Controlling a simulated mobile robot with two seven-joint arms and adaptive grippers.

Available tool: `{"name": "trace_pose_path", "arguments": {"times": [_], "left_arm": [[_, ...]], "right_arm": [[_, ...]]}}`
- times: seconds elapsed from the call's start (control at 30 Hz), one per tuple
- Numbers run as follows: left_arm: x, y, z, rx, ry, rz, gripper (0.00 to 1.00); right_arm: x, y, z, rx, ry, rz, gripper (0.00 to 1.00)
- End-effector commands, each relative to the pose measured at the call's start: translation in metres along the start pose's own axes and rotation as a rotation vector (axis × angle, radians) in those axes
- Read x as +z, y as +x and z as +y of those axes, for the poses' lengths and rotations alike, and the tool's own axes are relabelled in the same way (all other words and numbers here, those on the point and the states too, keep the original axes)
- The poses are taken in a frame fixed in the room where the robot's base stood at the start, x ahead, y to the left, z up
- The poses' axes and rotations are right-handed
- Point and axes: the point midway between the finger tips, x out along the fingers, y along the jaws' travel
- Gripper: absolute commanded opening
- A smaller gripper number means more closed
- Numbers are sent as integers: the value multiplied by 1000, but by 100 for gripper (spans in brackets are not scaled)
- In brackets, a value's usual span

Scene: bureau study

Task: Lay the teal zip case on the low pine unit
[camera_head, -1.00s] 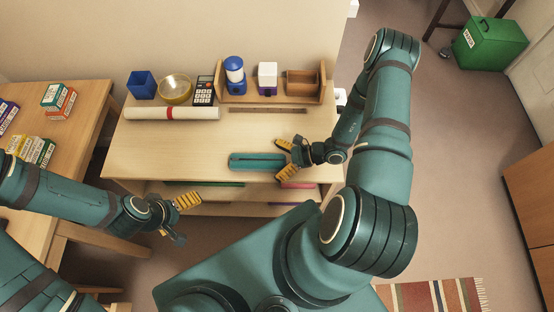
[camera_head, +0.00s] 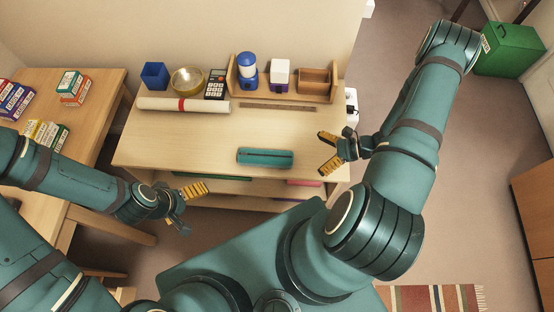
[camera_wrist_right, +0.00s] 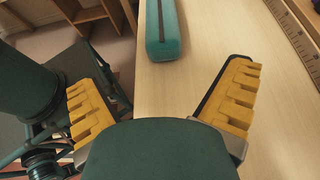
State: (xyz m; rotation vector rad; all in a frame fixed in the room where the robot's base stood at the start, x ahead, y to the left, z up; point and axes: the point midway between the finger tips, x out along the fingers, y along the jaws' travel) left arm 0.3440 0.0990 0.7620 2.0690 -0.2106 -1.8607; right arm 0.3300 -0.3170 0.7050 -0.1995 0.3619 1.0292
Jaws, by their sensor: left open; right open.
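The teal zip case (camera_head: 265,157) lies flat on the top of the low pine unit (camera_head: 190,135), near its front edge. It also shows in the right wrist view (camera_wrist_right: 163,28), beyond the fingertips. My right gripper (camera_head: 325,153) is open and empty, to the right of the case and apart from it. Its two yellow fingers are spread in the right wrist view (camera_wrist_right: 165,85). My left gripper (camera_head: 198,203) is open and empty, in front of the unit's front edge and to the left of the case.
Along the unit's back stand a blue cup (camera_head: 155,75), a yellow bowl (camera_head: 188,80), a calculator (camera_head: 215,84), a rolled paper (camera_head: 183,104) and a wooden organizer (camera_head: 313,82). A ruler (camera_head: 277,107) lies before the organizer. A desk (camera_head: 95,95) with several boxes stands left.

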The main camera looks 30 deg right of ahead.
Motion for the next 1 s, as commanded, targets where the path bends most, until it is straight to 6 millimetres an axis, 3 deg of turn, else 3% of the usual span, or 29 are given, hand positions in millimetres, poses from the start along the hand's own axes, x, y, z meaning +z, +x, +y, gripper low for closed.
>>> {"name": "trace_pose_path", "arguments": {"times": [0.17,0.3,0.4,0.53,0.7,0.83,1.0], "left_arm": [[0,0,0,0,0,0,97],[0,0,0,0,0,0,97],[0,0,0,0,0,0,97],[0,0,0,0,0,0,97],[0,0,0,0,0,0,97],[0,0,0,0,0,0,97],[0,0,0,0,0,0,97]], "right_arm": [[16,33,30,218,-97,83,99],[30,63,75,538,-346,242,99],[37,76,94,727,-604,360,99],[53,95,100,874,-1003,475,99],[89,129,96,892,-1486,516,99],[115,150,97,846,-1711,496,99],[128,159,99,813,-1806,480,99]]}}
